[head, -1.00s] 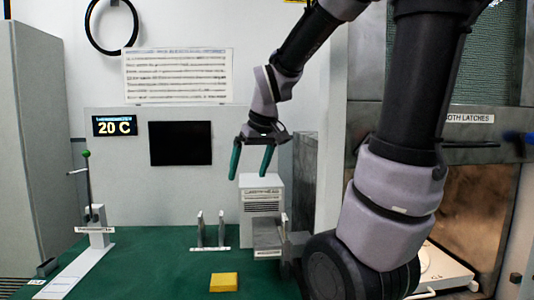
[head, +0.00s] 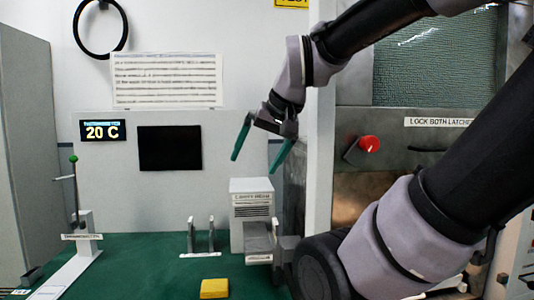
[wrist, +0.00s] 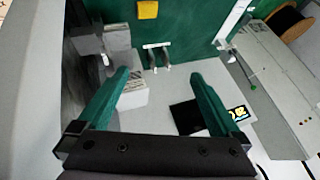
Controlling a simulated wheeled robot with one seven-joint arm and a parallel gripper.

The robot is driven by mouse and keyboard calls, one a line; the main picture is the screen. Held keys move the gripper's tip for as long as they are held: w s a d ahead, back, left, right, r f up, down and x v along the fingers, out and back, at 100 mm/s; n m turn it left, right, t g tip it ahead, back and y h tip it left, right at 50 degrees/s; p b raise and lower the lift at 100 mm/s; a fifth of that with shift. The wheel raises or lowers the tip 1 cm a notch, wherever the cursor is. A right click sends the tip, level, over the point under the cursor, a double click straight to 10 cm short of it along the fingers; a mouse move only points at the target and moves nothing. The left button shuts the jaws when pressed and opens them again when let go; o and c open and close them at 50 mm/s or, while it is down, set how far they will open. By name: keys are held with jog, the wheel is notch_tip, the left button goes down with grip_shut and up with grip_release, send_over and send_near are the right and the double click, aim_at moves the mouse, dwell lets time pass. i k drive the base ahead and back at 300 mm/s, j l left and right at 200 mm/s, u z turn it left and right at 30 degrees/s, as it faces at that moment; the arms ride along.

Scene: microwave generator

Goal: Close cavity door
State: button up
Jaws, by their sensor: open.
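My gripper (head: 256,163) is open and empty, with green fingers pointing down in front of the grey back panel. In the wrist view, its two fingers (wrist: 159,77) are spread apart with nothing between them. At the right of the head view is a large grey cabinet front (head: 390,118) with a dark mesh window (head: 425,60) and a label reading "LOCK BOTH LATCHES" (head: 438,121). A red knob (head: 369,144) sits on it. My arm hides its lower right part. I cannot tell how far the cavity door stands open. My gripper is left of this front and apart from it.
A white box (head: 251,190) with a grey tray-like part (head: 258,238) stands below my gripper. Two upright posts (head: 201,235), a yellow block (head: 214,288) and a green-knobbed lever (head: 74,185) are on the green bench (head: 150,255). A pale post (head: 319,130) rises right of my gripper.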

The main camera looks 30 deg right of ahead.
aim_at(408, 138)
jog(key=j+z, duration=0.15)
jog(key=z, duration=0.15)
jog(key=k+j+z, duration=0.15)
jog(key=z, duration=0.2)
jog(key=l+z, duration=0.1)
jog(key=z, duration=0.3)
jog(key=i+z, duration=0.15)
jog(key=z, duration=0.65)
jog(key=i+l, duration=0.05)
